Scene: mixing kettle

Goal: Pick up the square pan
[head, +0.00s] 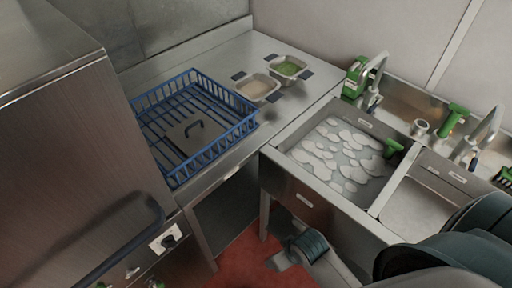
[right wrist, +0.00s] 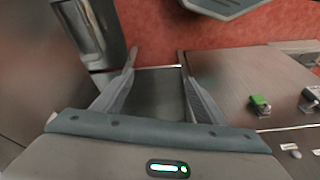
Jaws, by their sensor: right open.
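In the head view a flat, square grey piece with a dark handle (head: 187,134) lies inside the blue wire rack (head: 215,152) on the steel counter. I cannot tell whether it is a pan or a lid. Behind the rack stand two small rectangular pans, one with pale contents (head: 257,89) and one with green contents (head: 289,67). My right gripper (right wrist: 157,58) is open and empty in the right wrist view, with a dark steel surface and red floor beyond its fingers. None of these pans shows in that view. My left gripper is not in view.
A sink basin with foamy water (head: 340,155) stands right of the counter, with a second basin (head: 425,200) beside it. Green-handled sprayers (head: 455,118) and taps line the back. A tall steel machine (head: 75,150) blocks the left. Red floor (head: 245,262) lies between.

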